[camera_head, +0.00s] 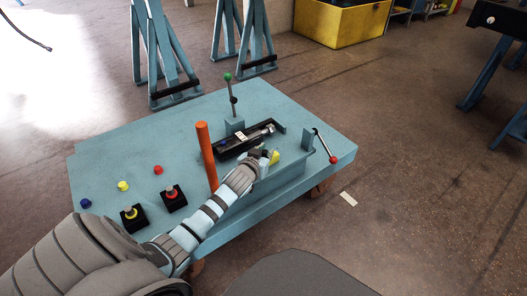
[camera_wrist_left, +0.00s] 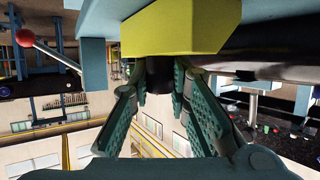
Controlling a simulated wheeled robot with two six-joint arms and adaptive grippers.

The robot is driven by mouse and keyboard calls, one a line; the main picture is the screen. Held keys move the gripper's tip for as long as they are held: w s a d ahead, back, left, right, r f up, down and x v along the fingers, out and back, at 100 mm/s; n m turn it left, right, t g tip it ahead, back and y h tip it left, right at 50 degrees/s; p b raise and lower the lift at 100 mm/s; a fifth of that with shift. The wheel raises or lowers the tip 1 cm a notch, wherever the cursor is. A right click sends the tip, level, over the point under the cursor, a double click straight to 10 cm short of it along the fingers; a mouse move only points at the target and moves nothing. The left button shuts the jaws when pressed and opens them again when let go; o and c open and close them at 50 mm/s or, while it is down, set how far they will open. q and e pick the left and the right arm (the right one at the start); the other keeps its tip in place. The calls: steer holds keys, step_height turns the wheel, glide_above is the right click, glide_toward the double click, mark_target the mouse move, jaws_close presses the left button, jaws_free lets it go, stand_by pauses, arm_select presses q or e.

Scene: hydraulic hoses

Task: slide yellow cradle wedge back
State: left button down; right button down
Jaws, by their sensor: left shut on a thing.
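The yellow cradle wedge (camera_head: 275,157) sits at the near right side of the black cradle (camera_head: 235,146) on the blue cart. In the left wrist view the wedge (camera_wrist_left: 180,28) fills the top middle, with a dark knob (camera_wrist_left: 160,72) sticking out towards me. My left gripper (camera_head: 264,156) reaches the wedge from the near side and partly covers it. In the wrist view its two green-padded fingers (camera_wrist_left: 161,88) lie on both sides of the knob and are shut on it. My right gripper is in neither view.
A green-tipped lever (camera_head: 232,95) rises behind the cradle, and a red-knobbed lever (camera_head: 325,145) leans at the right. Black blocks with yellow and red rings (camera_head: 133,217) (camera_head: 174,198) stand at the near left.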

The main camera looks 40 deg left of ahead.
arm_select(q)
steer(key=c, duration=1.7)
jaws_free()
steer(key=shift+d+f, duration=0.2)
steer(key=shift+d, duration=0.05)
steer(key=shift+o, duration=1.1)
steer(key=shift+d+r, duration=0.1)
steer(key=shift+r, duration=0.05)
steer(key=shift+s, duration=0.1)
steer(key=shift+s, duration=0.15)
steer(key=v, duration=1.1)
steer(key=shift+s+r, duration=0.25)
steer(key=shift+s, duration=0.05)
